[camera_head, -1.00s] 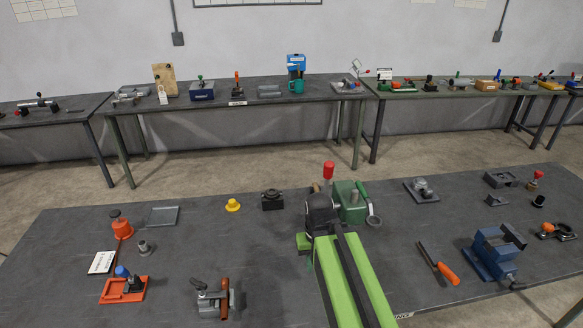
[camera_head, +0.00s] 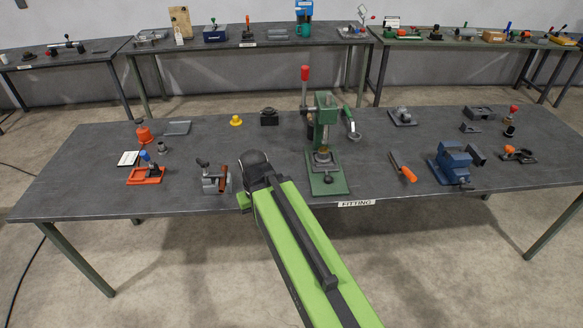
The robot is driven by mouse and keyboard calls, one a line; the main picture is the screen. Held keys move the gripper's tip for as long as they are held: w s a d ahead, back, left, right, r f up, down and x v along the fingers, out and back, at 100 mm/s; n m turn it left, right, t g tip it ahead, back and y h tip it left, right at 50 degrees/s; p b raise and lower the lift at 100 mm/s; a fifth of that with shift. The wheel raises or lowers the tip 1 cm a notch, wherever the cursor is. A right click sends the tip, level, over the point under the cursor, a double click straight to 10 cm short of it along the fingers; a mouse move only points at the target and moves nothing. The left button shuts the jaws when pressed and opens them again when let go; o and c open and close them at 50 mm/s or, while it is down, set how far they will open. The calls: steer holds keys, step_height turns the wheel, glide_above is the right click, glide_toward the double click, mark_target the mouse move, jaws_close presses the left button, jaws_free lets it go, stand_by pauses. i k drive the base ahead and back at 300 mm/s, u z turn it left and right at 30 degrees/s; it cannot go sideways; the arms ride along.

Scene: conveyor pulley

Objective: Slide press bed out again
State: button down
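The green press (camera_head: 323,117) with a red-topped lever (camera_head: 305,76) stands upright at the front middle of the table. Its flat green bed or base plate (camera_head: 338,188) reaches toward the table's front edge, with a dark knob on it. A small brass-coloured piece (camera_head: 323,155) sits under the press column. I cannot tell from here how far the bed is slid. My green and black arm reaches up from below, and its dark bend is left of the press, apart from it in the picture. My gripper's fingers are hidden from this view.
The dark table (camera_head: 90,188) has a FITTING label (camera_head: 356,204) on its front edge. A grey clamp-like device (camera_head: 214,178) is left of my arm. An orange-handled tool (camera_head: 403,168) and a blue vise (camera_head: 452,163) are to the right. Floor is clear in front.

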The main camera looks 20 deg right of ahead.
mark_target(333, 166)
steer(key=z, duration=0.6)
steer(key=k, duration=0.25)
steer(key=u, duration=1.45)
steer(key=i, duration=1)
steer(key=z, duration=0.45)
steer(key=i, duration=0.95)
steer(key=z, duration=0.45)
